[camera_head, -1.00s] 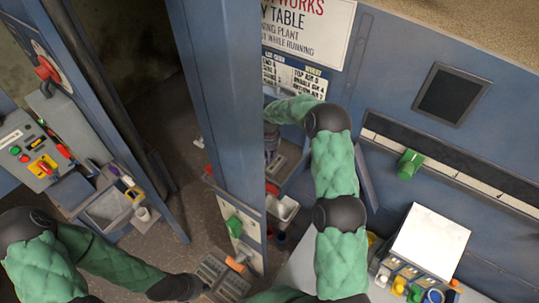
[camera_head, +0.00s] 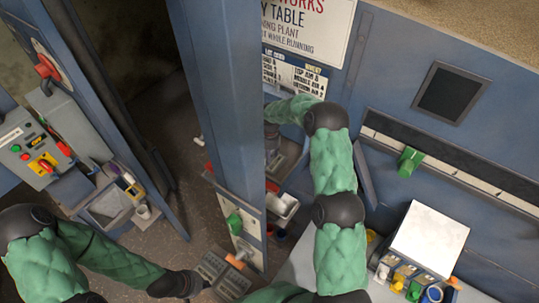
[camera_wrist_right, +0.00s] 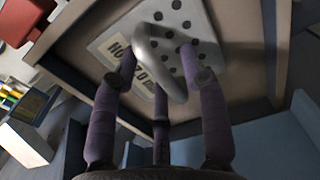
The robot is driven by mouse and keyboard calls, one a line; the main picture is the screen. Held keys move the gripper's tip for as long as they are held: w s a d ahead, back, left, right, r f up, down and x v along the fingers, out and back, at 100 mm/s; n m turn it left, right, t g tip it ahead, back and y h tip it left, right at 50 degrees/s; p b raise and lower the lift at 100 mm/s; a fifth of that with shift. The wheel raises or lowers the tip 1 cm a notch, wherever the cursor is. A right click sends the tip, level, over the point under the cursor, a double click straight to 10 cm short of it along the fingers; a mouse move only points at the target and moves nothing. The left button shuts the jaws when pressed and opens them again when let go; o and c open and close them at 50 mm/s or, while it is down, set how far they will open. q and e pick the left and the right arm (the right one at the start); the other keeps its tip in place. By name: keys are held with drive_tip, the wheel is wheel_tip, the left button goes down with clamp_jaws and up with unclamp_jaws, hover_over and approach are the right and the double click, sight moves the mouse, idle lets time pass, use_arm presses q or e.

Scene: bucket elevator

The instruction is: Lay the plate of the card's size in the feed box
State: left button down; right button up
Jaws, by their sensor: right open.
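In the right wrist view a pale grey plate with several round holes (camera_wrist_right: 196,22) lies in a beige framed tray or box (camera_wrist_right: 247,88). A light label reading about "NO 7.0" (camera_wrist_right: 117,47) lies beside the holes. A rounded grey handle (camera_wrist_right: 146,45) stands up over the plate. My right gripper (camera_wrist_right: 160,65) is open, its purple fingers around the handle; contact is unclear. In the head view it is largely hidden behind the blue column. My left gripper (camera_head: 190,284) is low beside a grey slotted rack (camera_head: 222,273); its fingers are unclear. I cannot identify the feed box.
The blue column (camera_head: 220,95) stands close beside my right forearm. A notice board (camera_head: 307,25) is behind it. A bench with a white sheet (camera_head: 430,238) and several small coloured pots is at right. A control box (camera_head: 35,153) is at left. A red object (camera_wrist_right: 22,22) is near my right gripper.

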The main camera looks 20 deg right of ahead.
drive_tip(key=shift+r, duration=0.15)
drive_tip(key=shift+w+r, duration=0.1)
drive_tip(key=shift+r, duration=0.3)
wheel_tip(320, 180, up, 11)
drive_tip(key=b, duration=0.3)
